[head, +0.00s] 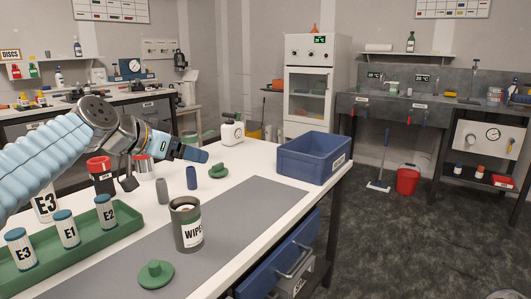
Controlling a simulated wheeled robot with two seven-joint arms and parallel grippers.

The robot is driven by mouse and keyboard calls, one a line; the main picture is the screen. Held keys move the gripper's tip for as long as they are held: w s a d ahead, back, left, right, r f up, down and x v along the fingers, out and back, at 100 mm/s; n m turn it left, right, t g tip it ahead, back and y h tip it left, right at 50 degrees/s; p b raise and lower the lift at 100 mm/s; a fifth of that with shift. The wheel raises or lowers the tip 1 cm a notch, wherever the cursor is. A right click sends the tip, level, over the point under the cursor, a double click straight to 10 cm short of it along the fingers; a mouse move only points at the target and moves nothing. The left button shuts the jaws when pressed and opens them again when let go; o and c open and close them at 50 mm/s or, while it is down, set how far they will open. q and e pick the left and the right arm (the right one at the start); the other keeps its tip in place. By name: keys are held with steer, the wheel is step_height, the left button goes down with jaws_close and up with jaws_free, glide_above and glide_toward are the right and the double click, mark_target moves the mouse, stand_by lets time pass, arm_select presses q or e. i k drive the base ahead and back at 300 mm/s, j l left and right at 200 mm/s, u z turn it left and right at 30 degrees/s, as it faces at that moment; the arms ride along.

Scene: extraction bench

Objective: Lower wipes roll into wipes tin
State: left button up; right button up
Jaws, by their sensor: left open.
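The wipes tin (189,236), dark green with a white label reading WIPES, stands upright and uncovered on the grey mat. A pale round shape, which looks like the wipes roll (184,204), shows inside its rim; how deep it sits is hard to tell. A green knobbed lid (155,273) lies on the mat in front of the tin. My left gripper (193,154) is open, above the table behind the tin and apart from it. I see nothing between its fingers. My right gripper is out of view.
A green tray (88,246) with labelled jars stands at left. Behind the tin are a blue-grey cylinder (191,178), a green lidded piece (218,171) and a white jug (231,132). A blue crate (313,158) stands at the far right corner. The mat right of the tin is clear.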

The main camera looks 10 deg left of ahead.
mark_target(187, 225)
steer(key=k+l, duration=0.75)
steer(key=k, duration=0.1)
